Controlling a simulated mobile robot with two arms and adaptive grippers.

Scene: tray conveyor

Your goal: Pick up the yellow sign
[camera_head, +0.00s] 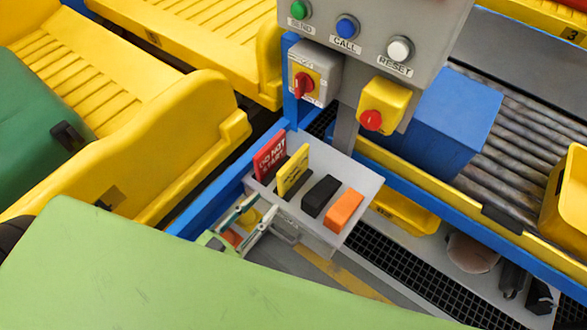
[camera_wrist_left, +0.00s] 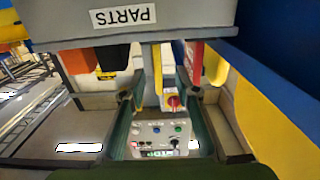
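The yellow sign (camera_head: 293,172) stands upright in the grey parts bin (camera_head: 325,232), between a red sign (camera_head: 270,153) and a black block. My left gripper (camera_head: 268,213) is open and empty, in front of the bin and just short of the yellow sign. In the left wrist view, which looks upside down, the yellow sign (camera_wrist_left: 157,68) shows as a thin upright strip between the two spread fingers (camera_wrist_left: 157,92). The red sign (camera_wrist_left: 197,62) is close beside the right-hand finger there. The sign's lower part is hidden in the head view. My right gripper is not in view.
A black block (camera_head: 321,196) and an orange block (camera_head: 344,210) share the bin. A grey control panel (camera_head: 375,30) with buttons and a red switch hangs above it. A blue box (camera_head: 440,120) sits on the roller conveyor to the right. Yellow trays (camera_head: 160,140) lie left.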

